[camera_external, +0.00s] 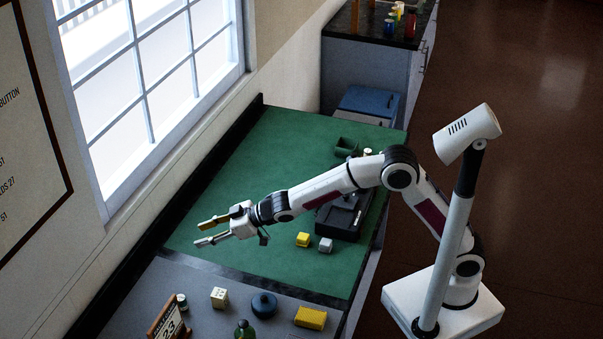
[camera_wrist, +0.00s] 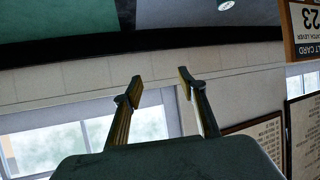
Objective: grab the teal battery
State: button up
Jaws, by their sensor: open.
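I cannot make out a teal battery for certain in either view. A small dark cylinder with a pale top (camera_external: 182,301) stands on the grey surface at lower left in the external view; its colour is too small to tell. My gripper (camera_external: 198,232) is open and empty above the left part of the green mat (camera_external: 240,160). In the wrist view my gripper (camera_wrist: 160,81) shows two spread fingers with nothing between them, against the wall and window. A small round pale-topped thing (camera_wrist: 226,4) is cut off at the top edge there.

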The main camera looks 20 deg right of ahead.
aim_at(187, 293)
jog(key=s+a+f+n+g+y, duration=0.2)
jog(key=s+a+f, duration=0.3)
jog(key=s+a, duration=0.5)
jog(key=shift+s+a+f, duration=0.15)
jog(key=shift+s+a, duration=0.05)
jog(key=shift+a, duration=0.05)
jog(key=shift+f+g, duration=0.1)
jog(key=shift+g, duration=0.2)
jog(key=shift+f, duration=1.65)
jog(key=shift+f, duration=0.45)
jog(key=shift+w+a+f, duration=0.1)
jog(key=shift+a+f, duration=0.1)
jog(key=shift+f, duration=0.55)
jog(key=shift+w+a+f, duration=0.1)
jog(key=shift+a+f, duration=0.1)
jog(key=shift+f, duration=0.55)
jog(key=shift+x, duration=1.05)
grip_shut()
